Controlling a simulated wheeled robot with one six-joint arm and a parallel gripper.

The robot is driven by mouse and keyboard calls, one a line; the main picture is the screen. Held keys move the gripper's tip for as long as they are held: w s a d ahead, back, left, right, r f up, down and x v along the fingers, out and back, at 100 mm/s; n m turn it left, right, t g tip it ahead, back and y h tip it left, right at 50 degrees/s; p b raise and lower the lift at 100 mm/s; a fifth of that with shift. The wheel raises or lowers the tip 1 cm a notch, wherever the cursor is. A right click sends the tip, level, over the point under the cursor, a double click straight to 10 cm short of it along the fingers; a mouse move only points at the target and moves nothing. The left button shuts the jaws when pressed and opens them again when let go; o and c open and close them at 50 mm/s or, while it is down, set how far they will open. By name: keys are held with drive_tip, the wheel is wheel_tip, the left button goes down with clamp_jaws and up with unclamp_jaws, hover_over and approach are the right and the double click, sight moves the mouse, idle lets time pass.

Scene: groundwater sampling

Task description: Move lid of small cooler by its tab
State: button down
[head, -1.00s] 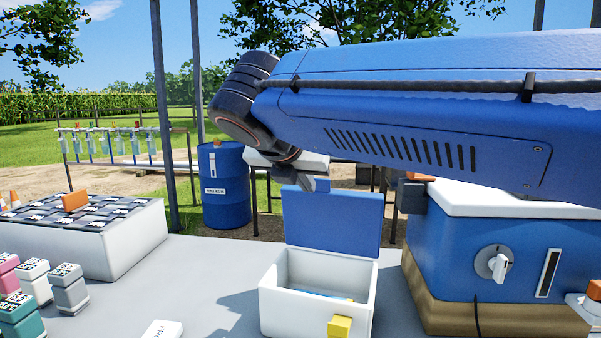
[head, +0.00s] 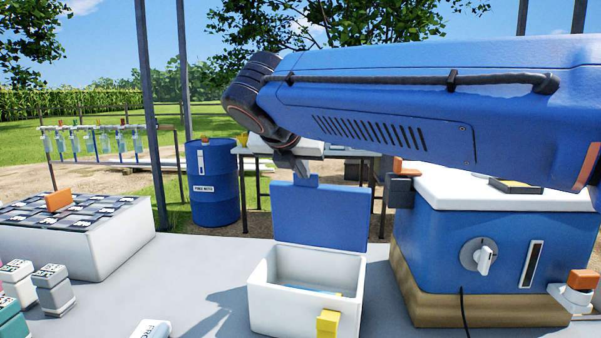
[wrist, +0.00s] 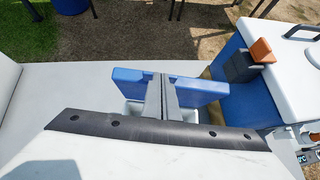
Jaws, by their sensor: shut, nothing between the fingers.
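The small cooler (head: 257,311) is a white open box on the grey table. Its blue lid (head: 320,219) stands upright along the back edge, and it also shows in the wrist view (wrist: 206,88). A small blue tab (head: 308,181) sticks up from the lid's top edge. My gripper (head: 301,174) is shut and empty right at the tab, above the lid's top edge. In the wrist view my two fingers (wrist: 163,82) lie side by side across the lid and hide part of it. I cannot tell whether they touch the tab.
A large blue cooler (head: 430,235) with a white top stands close on the right. A yellow latch (head: 327,321) sits on the small cooler's front. A white box with a checkered top (head: 110,243) is at the left, near several small bottles. Bare table lies between.

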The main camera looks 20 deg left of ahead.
drive_tip(key=shift+g, duration=0.6)
drive_tip(key=w, duration=0.5)
drive_tip(key=shift+w+a+r, duration=0.1)
drive_tip(key=shift+w+r, duration=0.1)
drive_tip(key=shift+r, duration=0.1)
